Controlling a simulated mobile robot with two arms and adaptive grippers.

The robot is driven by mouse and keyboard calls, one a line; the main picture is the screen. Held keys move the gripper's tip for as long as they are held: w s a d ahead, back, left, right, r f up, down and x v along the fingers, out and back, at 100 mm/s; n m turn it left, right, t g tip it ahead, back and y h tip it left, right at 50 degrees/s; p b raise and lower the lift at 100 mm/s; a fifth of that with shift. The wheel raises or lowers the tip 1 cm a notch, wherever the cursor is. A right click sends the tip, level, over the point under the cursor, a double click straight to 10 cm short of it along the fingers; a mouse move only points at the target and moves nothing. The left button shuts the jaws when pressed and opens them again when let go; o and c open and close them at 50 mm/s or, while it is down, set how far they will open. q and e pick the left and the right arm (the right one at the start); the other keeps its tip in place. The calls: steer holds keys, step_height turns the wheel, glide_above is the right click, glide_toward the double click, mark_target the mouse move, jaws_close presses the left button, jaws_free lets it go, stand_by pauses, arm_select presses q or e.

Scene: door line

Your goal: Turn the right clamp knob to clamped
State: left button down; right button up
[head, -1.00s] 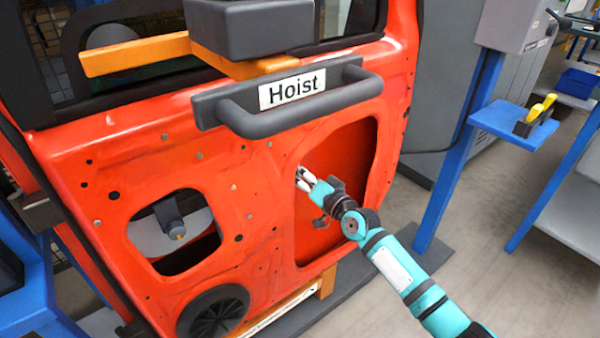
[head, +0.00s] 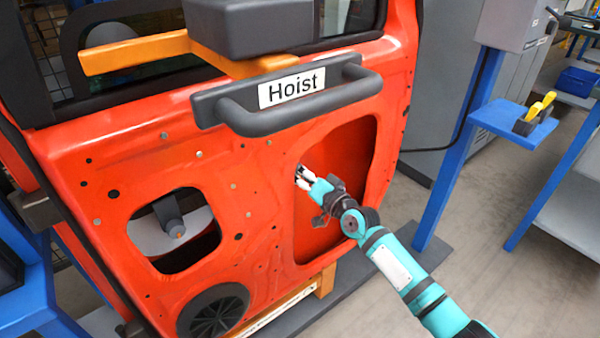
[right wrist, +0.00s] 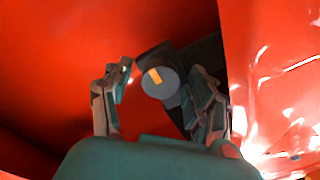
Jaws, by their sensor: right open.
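The right clamp knob (right wrist: 161,83) is a round grey knob with an orange-yellow mark, seen in the right wrist view against a dark mount. The mark sits tilted near upright. My right gripper (head: 303,177) reaches into the right opening of the red door (head: 120,150). In the right wrist view its fingers are open, one on each side of the knob. I cannot tell whether they touch it. In the head view the right knob cannot be made out. My left gripper is not in view.
A grey hoist handle (head: 290,115) crosses the door above my right arm. A blue post (head: 445,170) with a shelf stands at right.

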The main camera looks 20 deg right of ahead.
steer(key=shift+s, duration=0.1)
steer(key=v, duration=1.2)
